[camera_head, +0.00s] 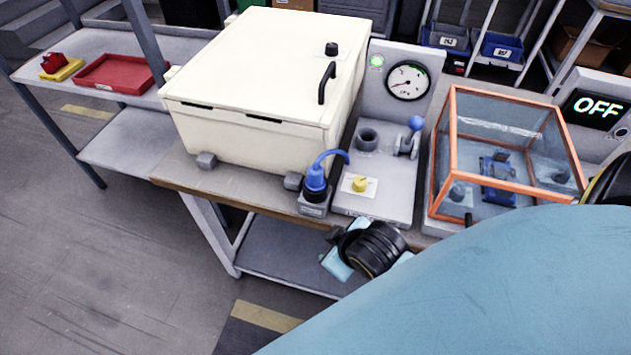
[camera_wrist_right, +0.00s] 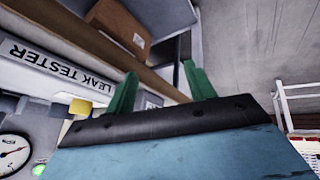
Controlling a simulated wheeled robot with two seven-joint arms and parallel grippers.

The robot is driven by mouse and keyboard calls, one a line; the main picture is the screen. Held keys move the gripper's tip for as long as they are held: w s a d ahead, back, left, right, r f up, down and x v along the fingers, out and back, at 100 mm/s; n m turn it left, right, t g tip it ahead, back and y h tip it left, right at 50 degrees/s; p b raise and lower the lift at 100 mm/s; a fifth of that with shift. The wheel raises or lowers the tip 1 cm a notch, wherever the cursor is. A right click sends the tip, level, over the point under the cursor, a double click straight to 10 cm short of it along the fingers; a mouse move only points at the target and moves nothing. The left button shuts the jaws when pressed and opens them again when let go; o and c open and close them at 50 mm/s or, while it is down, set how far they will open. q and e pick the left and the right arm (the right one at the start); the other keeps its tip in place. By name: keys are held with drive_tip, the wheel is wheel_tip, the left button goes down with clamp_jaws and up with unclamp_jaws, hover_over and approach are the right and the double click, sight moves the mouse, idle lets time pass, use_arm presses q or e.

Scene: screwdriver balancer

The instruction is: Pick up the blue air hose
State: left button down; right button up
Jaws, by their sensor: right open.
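The blue air hose (camera_head: 333,157) curves up and right from a blue plug (camera_head: 316,183). The plug stands in a small grey holder (camera_head: 313,205) at the bench's front edge, left of the gauge station. My right gripper (camera_wrist_right: 160,77) shows in the right wrist view with two green fingers spread apart and nothing between them. The hose is not seen between these fingers. In the head view, my black right wrist joint is in front of the bench, below and right of the hose; the fingers cannot be made out there. My left gripper is not in view.
A large cream box (camera_head: 262,85) stands left of the hose. Right of it are a yellow knob (camera_head: 360,184), a blue-knobbed lever (camera_head: 416,124) and a pressure gauge (camera_head: 408,81). An orange-framed clear case (camera_head: 505,150) stands farther right. A red tray (camera_head: 112,73) lies on the left shelf.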

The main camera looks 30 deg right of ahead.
drive_tip(key=w+a+r+n+t+y, duration=0.15)
drive_tip(key=w+r+n+t, duration=0.3)
drive_tip(key=r, duration=0.55)
drive_tip(key=w+a+r+n+t+y, duration=0.15)
drive_tip(key=w+r+n+t, duration=0.3)
drive_tip(key=r, duration=0.55)
drive_tip(key=w+a+r+n+t, duration=0.25)
drive_tip(key=r+t, duration=0.25)
drive_tip(key=r, duration=0.5)
drive_tip(key=s+a+r+n+y, duration=0.1)
drive_tip(key=a+r+n+y, duration=0.4)
drive_tip(key=r+n+y, duration=0.45)
drive_tip(key=s+a+r+n+g+y, duration=0.1)
drive_tip(key=s+a+n+g+y, duration=0.3)
drive_tip(key=n, duration=0.6)
drive_tip(key=s+a+n+g+y, duration=0.25)
drive_tip(key=n+g+y, duration=0.35)
drive_tip(key=n, duration=0.4)
drive_tip(key=n+g+h, duration=0.7)
drive_tip(key=n+h, duration=1.5)
drive_tip(key=n, duration=0.2)
approach(316, 170)
drive_tip(key=shift+h, duration=0.35)
drive_tip(key=b+x, duration=0.1)
drive_tip(key=x, duration=0.4)
drive_tip(key=shift+a+f, duration=0.1)
drive_tip(key=shift+f, duration=0.05)
drive_tip(key=shift+x, duration=2.85)
drive_tip(key=shift+a, duration=0.2)
drive_tip(key=c, duration=1.1)
